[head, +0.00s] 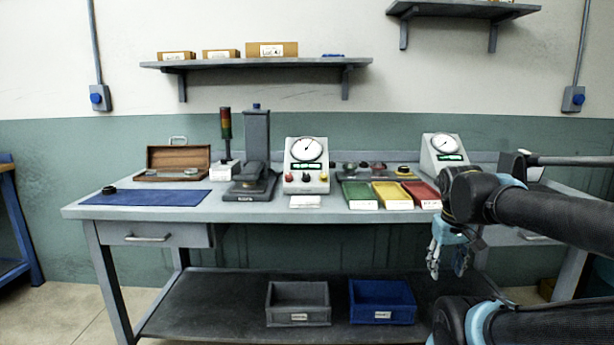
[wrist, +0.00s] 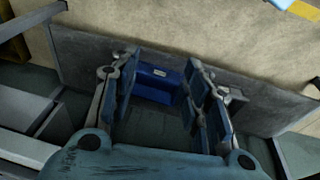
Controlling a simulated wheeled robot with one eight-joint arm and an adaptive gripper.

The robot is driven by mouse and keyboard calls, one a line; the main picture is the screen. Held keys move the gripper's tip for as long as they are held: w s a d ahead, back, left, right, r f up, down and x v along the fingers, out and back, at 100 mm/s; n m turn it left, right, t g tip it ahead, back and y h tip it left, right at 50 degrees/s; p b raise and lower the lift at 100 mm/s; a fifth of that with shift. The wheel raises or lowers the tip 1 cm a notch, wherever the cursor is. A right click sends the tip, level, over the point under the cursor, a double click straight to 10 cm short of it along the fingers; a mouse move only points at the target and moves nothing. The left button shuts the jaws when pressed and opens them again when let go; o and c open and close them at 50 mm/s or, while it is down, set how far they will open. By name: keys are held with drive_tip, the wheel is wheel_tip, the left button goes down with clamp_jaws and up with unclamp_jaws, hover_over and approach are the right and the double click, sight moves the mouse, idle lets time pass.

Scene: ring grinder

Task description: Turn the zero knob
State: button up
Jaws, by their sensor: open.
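A grey gauge unit (head: 306,153) with a round white dial and a green display stands upright near the middle of the bench. Small knobs (head: 306,177) sit in a row on its lower front; their labels are too small to read, so I cannot tell which is the zero knob. A second dial unit (head: 443,152) stands farther right, its lower front partly hidden by my arm. My gripper (head: 447,262) hangs below the bench-top level at the front right, well away from both units. In the wrist view my gripper (wrist: 165,80) is open and empty, pointing down.
The bench (head: 140,213) also carries green, yellow and red trays (head: 393,204), a dark stand (head: 255,150), a signal light, a wooden case (head: 178,160) and a blue mat (head: 145,199). Grey and blue bins (head: 382,300) sit on the lower shelf; the blue bin (wrist: 155,84) shows between my fingers.

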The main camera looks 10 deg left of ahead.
drive_tip(key=w+a+r+n+t, duration=0.1)
drive_tip(key=w+a+r+n, duration=0.4)
drive_tip(key=w+a+r, duration=0.4)
wheel_tip(320, 180, up, 18)
drive_tip(key=r+n+t, duration=0.1)
drive_tip(key=n+t, duration=0.3)
drive_tip(key=n, duration=0.7)
hover_over(306, 175)
drive_tip(key=s, duration=1.1)
drive_tip(key=shift+y, duration=0.4)
drive_tip(key=x, duration=1.7)
drive_tip(key=shift+s+d+f, duration=0.1)
drive_tip(key=shift+d+f, duration=0.05)
clamp_jaws()
